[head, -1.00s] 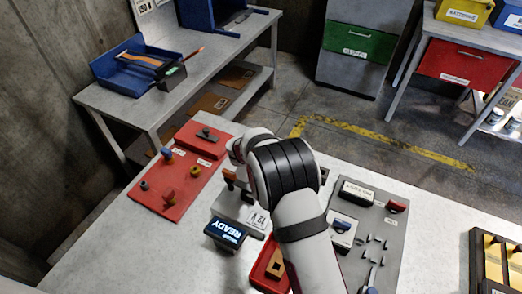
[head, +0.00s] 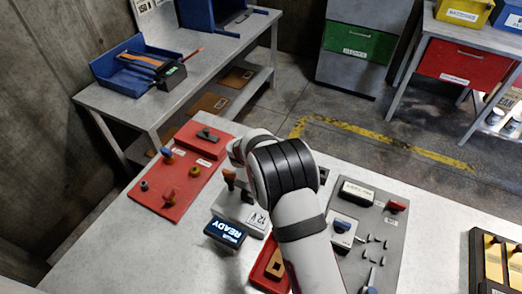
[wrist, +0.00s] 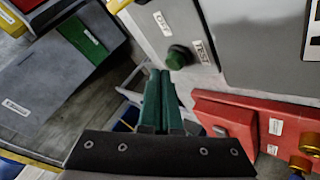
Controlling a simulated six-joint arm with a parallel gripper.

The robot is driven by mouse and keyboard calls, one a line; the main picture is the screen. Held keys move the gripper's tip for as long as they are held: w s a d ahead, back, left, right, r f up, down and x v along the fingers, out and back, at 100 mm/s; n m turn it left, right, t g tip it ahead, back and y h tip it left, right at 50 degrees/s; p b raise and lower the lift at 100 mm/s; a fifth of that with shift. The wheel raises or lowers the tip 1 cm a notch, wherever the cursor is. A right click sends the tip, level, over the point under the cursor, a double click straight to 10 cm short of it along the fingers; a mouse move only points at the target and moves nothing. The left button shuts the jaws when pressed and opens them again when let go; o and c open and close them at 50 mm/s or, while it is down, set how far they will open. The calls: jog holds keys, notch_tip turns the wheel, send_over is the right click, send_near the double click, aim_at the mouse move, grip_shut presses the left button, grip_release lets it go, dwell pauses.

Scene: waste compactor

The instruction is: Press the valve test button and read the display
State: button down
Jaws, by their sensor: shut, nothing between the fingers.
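A round dark green button (wrist: 178,57) sits on a grey panel in the wrist view, beside a label that reads TEST (wrist: 202,51). My gripper (wrist: 160,76) is shut and empty. Its two green fingers lie together, with their tips just below and left of the button in the picture. Whether they touch it I cannot tell. My arm hides the fingers and the button in the head view.
A red panel with knobs (head: 165,199) lies left of my arm, and a grey board (head: 386,225) with small parts lies right. A red block (wrist: 228,118) is right of my fingers in the wrist view. A dark case (head: 476,262) stands at the right edge.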

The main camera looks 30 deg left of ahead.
jog(key=shift+f, duration=0.2)
jog(key=shift+f, duration=0.5)
dwell(0.6)
jog(key=shift+r, duration=0.9)
jog(key=shift+r, duration=2.55)
